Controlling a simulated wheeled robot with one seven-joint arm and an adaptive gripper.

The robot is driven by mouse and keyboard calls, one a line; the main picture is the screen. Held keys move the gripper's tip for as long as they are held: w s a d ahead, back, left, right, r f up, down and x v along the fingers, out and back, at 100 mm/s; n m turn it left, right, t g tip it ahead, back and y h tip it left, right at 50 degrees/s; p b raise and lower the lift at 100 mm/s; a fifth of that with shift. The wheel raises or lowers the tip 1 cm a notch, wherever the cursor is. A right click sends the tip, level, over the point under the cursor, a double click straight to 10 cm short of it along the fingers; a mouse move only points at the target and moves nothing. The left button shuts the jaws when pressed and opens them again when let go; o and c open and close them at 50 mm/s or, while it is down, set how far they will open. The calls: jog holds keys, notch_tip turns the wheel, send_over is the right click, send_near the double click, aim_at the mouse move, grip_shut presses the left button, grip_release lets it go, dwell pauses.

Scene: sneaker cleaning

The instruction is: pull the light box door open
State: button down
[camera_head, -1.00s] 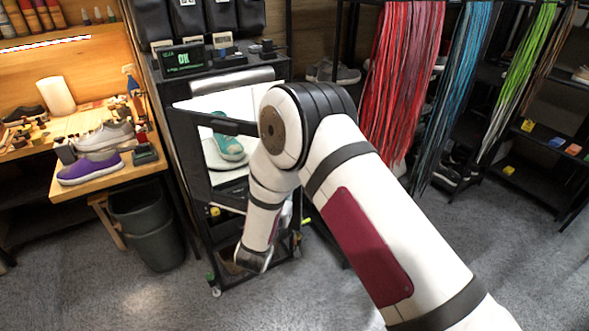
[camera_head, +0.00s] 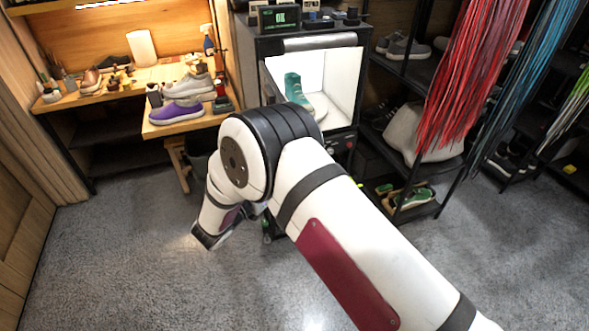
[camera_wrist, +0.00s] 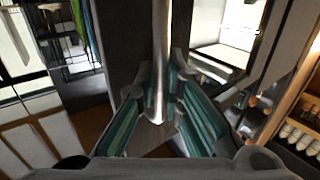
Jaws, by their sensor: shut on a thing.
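The light box (camera_head: 344,75) stands in the middle of the head view with its front uncovered. Its white inside is lit, and a green shoe (camera_head: 296,92) is in it. In the wrist view, the teal-padded fingers of my gripper (camera_wrist: 160,112) are shut around a long metal handle bar (camera_wrist: 160,45). A dark panel (camera_wrist: 128,35) beside the bar looks like the door.
A wooden workbench (camera_head: 108,90) at the left holds a purple shoe (camera_head: 176,112) and a pale shoe (camera_head: 190,86). A rack of shoes and hanging laces (camera_head: 470,75) stands at the right. Grey floor (camera_head: 130,250) is clear at the front left.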

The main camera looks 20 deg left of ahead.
jog(key=shift+s+a+m+h, duration=0.2)
jog(key=shift+s+a, duration=0.1)
jog(key=shift+a, duration=0.2)
jog(key=shift+s+a+m+h, duration=0.1)
jog(key=shift+s+a+h, duration=0.15)
jog(key=shift+a, duration=0.25)
jog(key=shift+s, duration=0.1)
jog(key=c, duration=1.7)
grip_release()
jog(key=v, duration=1.2)
jog(key=shift+r, duration=0.15)
